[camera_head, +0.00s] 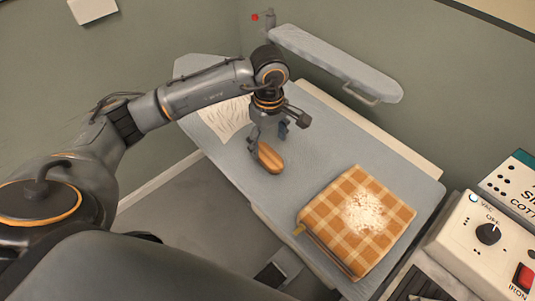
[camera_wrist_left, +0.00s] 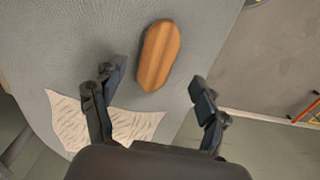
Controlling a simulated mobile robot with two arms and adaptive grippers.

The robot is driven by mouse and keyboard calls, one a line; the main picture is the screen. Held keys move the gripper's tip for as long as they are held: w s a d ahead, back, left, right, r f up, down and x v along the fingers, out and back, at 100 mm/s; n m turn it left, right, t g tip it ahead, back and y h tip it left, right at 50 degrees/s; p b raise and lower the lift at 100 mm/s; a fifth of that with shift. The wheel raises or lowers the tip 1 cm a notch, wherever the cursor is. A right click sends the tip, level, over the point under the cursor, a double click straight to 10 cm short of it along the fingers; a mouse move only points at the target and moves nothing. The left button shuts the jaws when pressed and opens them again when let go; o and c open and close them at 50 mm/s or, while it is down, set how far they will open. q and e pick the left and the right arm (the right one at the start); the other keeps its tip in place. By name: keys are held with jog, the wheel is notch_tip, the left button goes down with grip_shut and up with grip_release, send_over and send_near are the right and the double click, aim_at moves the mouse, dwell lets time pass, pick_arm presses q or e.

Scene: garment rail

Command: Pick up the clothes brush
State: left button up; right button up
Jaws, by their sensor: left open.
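The clothes brush (camera_head: 270,158) has a brown wooden back and lies on the grey board near its front edge. In the left wrist view the brush (camera_wrist_left: 158,55) lies beyond the fingertips, roughly centred ahead of the gap between them. My left gripper (camera_head: 268,133) is over the board, close beside the brush. In the left wrist view the left gripper (camera_wrist_left: 160,90) has its fingers wide apart with nothing between them. The underside of the brush is hidden. My right gripper does not show.
The grey board (camera_head: 240,167) also carries a sheet with drawn lines (camera_head: 226,118) and an orange checked cloth (camera_head: 335,215) with white powder on it. A narrow padded board (camera_head: 335,65) is on the wall behind. A control box (camera_head: 488,235) stands at right.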

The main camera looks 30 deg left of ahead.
aim_at(268, 154)
pick_arm(q)
jog(key=f+p, duration=0.2)
jog(key=f, duration=0.1)
jog(key=shift+w+a, duration=0.15)
jog(key=shift+a, duration=0.05)
notch_tip(268, 154, down, 3)
jog(key=shift+a+r+p, duration=0.1)
jog(key=shift+r+p, duration=0.1)
jog(key=shift+p, duration=0.2)
jog(key=shift+w+f, duration=0.1)
jog(key=shift+f, duration=0.35)
jog(key=shift+c, duration=0.2)
jog(key=c, duration=1.1)
jog(key=shift+c, duration=0.8)
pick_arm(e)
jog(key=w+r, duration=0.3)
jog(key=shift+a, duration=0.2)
